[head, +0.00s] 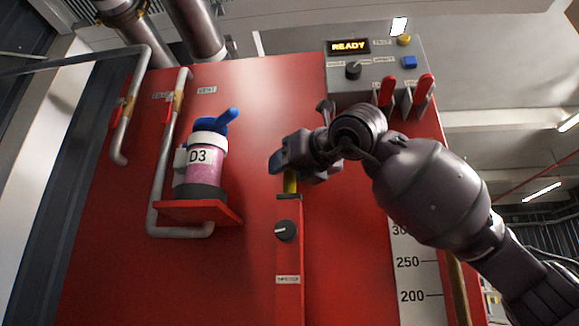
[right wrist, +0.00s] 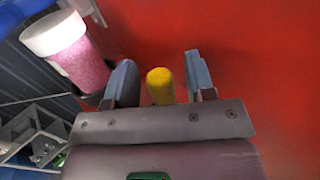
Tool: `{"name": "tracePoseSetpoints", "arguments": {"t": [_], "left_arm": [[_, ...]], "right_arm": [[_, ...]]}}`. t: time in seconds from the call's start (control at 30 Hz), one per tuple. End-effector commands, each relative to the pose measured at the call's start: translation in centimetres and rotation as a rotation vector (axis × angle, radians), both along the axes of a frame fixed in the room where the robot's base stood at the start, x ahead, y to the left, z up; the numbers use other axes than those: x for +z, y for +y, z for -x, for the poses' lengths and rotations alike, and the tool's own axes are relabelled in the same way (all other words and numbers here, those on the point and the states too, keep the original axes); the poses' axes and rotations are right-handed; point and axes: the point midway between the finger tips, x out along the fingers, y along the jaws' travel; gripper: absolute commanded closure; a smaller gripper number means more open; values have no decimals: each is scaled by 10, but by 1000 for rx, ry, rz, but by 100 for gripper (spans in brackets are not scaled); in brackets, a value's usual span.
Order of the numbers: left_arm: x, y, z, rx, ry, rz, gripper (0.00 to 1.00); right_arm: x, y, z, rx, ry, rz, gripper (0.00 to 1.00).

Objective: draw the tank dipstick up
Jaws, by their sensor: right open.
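A yellow cylindrical grip (head: 290,183), apparently the dipstick handle, stands upright at the top of a narrow red housing on the red panel. Its upper part is hidden behind my right gripper (head: 281,163) in the head view. In the right wrist view, the yellow grip (right wrist: 160,86) stands between the two blue-grey fingers, with a visible gap on each side. The right gripper is open and not closed on it. My left gripper is in neither view.
A black knob (head: 286,230) sits below the grip. A D3 canister (head: 205,160) stands on a red shelf (head: 195,212) at left. A control box (head: 372,65) with red levers is above right, near my right arm. A numbered scale (head: 409,265) is at right.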

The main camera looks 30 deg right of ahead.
Motion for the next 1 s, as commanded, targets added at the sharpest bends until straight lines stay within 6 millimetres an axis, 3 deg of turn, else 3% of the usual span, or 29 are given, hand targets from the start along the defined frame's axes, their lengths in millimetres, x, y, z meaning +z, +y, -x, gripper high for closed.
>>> {"name": "tracePoseSetpoints", "arguments": {"t": [0.17,0.5,0.77,1.0], "left_arm": [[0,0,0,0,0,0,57],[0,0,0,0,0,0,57],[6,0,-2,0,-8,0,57],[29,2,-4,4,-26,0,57]], "right_arm": [[0,0,0,0,0,0,50],[0,0,0,0,0,0,100],[7,0,2,0,-2,0,100],[45,0,6,0,-9,-2,100]]}}
